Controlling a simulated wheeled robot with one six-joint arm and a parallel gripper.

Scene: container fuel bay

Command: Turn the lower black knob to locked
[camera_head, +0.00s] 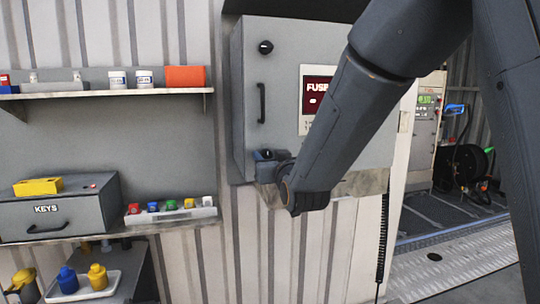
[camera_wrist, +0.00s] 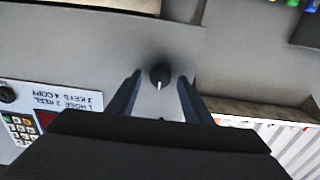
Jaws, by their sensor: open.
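The lower black knob (camera_wrist: 160,77) is round, with a white pointer line, on the grey cabinet face in the wrist view. The line points down in that picture, which appears upside down. My gripper (camera_wrist: 159,82) is open, with one finger on each side of the knob and a visible gap at both sides. I cannot tell how deep the fingertips reach. In the head view my gripper (camera_head: 267,162) is at the cabinet's lower left corner and hides most of the lower knob. The upper black knob (camera_head: 265,47) is near the top of the grey cabinet (camera_head: 280,80).
A dark vertical handle (camera_head: 261,103) sits between the knobs. A red FUSE panel (camera_head: 317,95) is at right, partly behind my arm. The wrist view shows a keypad (camera_wrist: 20,128) and printed label (camera_wrist: 75,103). A shelf with a KEYS box (camera_head: 60,208) is at left.

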